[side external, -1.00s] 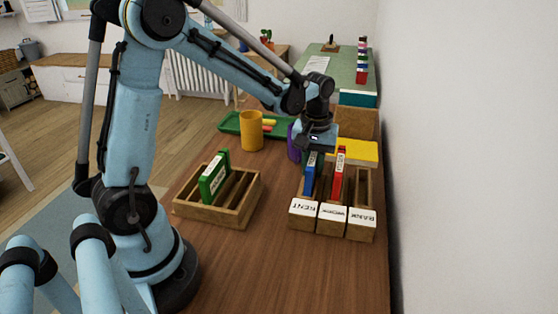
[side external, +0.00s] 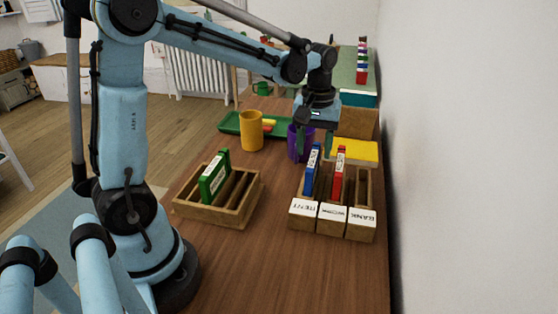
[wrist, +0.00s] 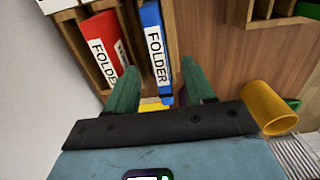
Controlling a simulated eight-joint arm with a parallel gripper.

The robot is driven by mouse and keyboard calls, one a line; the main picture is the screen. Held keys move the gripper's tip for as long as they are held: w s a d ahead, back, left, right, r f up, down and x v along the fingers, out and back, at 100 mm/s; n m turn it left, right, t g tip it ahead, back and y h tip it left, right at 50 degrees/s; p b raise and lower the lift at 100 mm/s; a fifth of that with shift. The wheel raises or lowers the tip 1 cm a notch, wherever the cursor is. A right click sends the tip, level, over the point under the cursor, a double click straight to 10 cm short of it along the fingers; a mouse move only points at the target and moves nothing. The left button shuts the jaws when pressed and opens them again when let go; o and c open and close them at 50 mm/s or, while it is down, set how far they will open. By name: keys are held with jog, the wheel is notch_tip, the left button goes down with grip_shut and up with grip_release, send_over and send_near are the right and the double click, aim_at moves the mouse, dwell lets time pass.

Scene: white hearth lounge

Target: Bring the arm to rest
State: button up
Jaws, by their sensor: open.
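My gripper (side external: 315,142) is open and empty, raised above and behind the blue folder (side external: 312,172). The blue folder stands in the left slot, behind the RENT label, of the labelled wooden sorter (side external: 367,194). A red folder (side external: 338,178) stands in the middle slot; the right slot, labelled BANK, is empty. In the wrist view both fingers (wrist: 160,80) are spread, with the blue folder (wrist: 154,40) beyond them and clear of them, and the red folder (wrist: 102,45) to its left. A green folder (side external: 213,178) stands in the other wooden rack (side external: 240,214).
A purple cup (side external: 296,145) stands behind the gripper's fingers. A yellow book (side external: 355,152), an orange cup (side external: 251,131) and a green tray (side external: 229,122) lie farther back. The white wall (side external: 450,150) runs along the right. The table between the racks is clear.

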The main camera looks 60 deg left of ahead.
notch_tip(320, 180, up, 6)
jog(key=shift+r, duration=0.1)
jog(key=shift+s+d+r+m, duration=0.2)
jog(key=shift+s+d+m, duration=0.1)
jog(key=shift+s, duration=0.1)
jog(key=s+d+f+m+t, duration=0.4)
jog(key=s+d+m+t, duration=0.1)
jog(key=s+m+t, duration=0.2)
jog(key=shift+s+d+m, duration=0.3)
jog(key=shift+s+m, duration=0.4)
jog(key=shift+s, duration=0.4)
